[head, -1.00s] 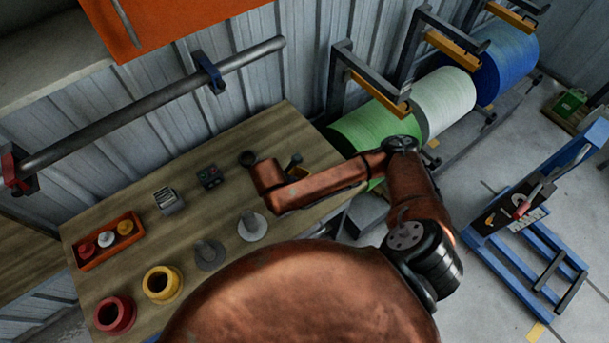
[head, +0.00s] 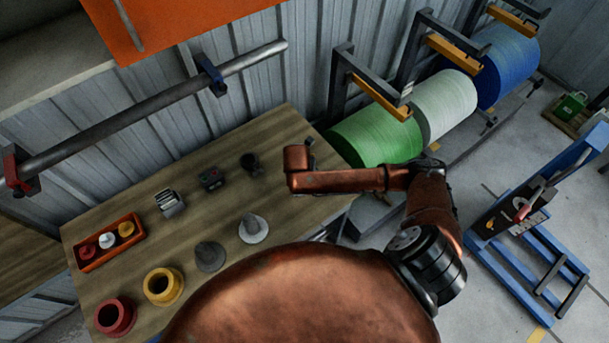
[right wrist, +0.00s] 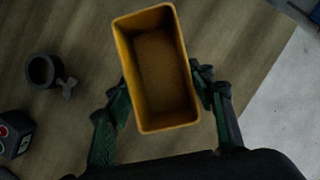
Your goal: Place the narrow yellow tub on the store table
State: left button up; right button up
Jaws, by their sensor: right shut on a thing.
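The narrow yellow tub (right wrist: 158,70) shows in the right wrist view, empty and with its open top toward the camera. My right gripper (right wrist: 162,88) is shut on it, one dark green finger on each long side. The tub is over a wooden table top (right wrist: 235,35); its height above the wood is hard to judge. In the head view my right arm reaches over the right end of the wooden table (head: 285,122), and its wrist hides the tub and fingers. My left gripper is not in view. I cannot tell whether this is the store table.
A dark cup (head: 251,163), a small control box (head: 211,179) and an orange tray (head: 106,241) stand on the table. Red (head: 115,316) and yellow (head: 162,286) ring-shaped pieces are at its front left. Green (head: 375,137), white and blue rolls lie beyond its right end.

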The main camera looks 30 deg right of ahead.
jog(key=shift+w+d+f, duration=0.3)
jog(key=shift+f, duration=0.2)
jog(key=shift+w+d+f, duration=0.25)
jog(key=shift+d+f, duration=0.05)
jog(key=shift+f, duration=0.15)
notch_tip(320, 180, down, 4)
jog(key=shift+w+d+r, duration=0.15)
jog(key=shift+r, duration=0.1)
jog(key=o, duration=1.2)
jog(key=v, duration=1.2)
jog(key=shift+p, duration=0.35)
